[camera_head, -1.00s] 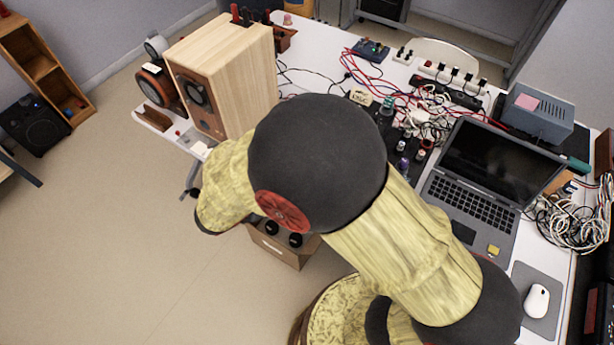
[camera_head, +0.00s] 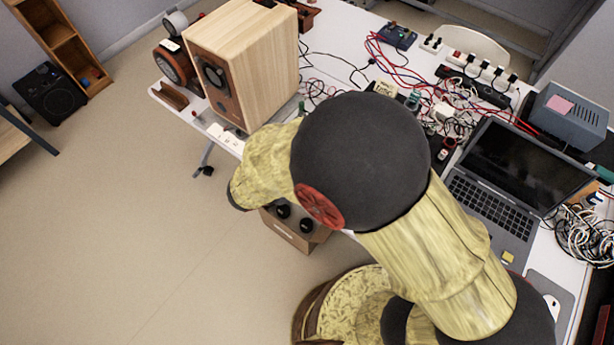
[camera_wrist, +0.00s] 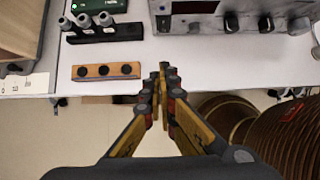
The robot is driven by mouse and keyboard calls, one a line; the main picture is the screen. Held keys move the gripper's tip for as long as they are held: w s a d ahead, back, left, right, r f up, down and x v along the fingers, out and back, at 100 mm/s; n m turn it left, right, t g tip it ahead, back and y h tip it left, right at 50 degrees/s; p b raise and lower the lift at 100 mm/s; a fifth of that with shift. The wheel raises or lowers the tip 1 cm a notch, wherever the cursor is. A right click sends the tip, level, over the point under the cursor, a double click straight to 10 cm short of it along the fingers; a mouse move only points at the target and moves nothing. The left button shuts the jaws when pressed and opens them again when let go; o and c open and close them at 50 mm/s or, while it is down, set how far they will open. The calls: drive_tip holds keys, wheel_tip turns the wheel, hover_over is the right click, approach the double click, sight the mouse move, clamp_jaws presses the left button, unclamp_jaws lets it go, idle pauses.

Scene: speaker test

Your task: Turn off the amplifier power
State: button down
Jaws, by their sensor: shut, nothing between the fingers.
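A grey metal unit with black knobs (camera_wrist: 240,18) stands on the white table at the top right of the wrist view. It may be the amplifier; its power switch cannot be made out. My gripper (camera_wrist: 164,72) is shut and empty. It appears at the table's front edge, below and left of the grey unit, apart from it in the picture. In the head view my arm covers the gripper and the table area around it.
A wooden strip with black knobs (camera_wrist: 106,71) and a dark block with several metal-topped parts (camera_wrist: 104,31) lie left of my gripper. A large wooden speaker (camera_head: 245,65), an open laptop (camera_head: 490,205) and tangled cables (camera_head: 455,105) crowd the table (camera_head: 345,35). Open floor (camera_head: 130,230) lies left.

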drive_tip(key=b+x, duration=0.3)
drive_tip(key=x, duration=0.6)
drive_tip(key=shift+w+d+f, duration=0.1)
drive_tip(key=shift+w+f, duration=0.05)
drive_tip(key=shift+f, duration=0.2)
drive_tip(key=shift+w+d+b, duration=0.35)
drive_tip(key=shift+w+d, duration=0.8)
drive_tip(key=shift+w, duration=0.35)
drive_tip(key=shift+f, duration=0.1)
drive_tip(key=b, duration=0.2)
drive_tip(key=shift+w+d+f+t+b, duration=0.2)
drive_tip(key=shift+f+t+b, duration=0.1)
drive_tip(key=shift+f, duration=0.1)
drive_tip(key=shift+r+h, duration=0.3)
drive_tip(key=shift+r+p, duration=0.85)
drive_tip(key=shift+f, duration=0.1)
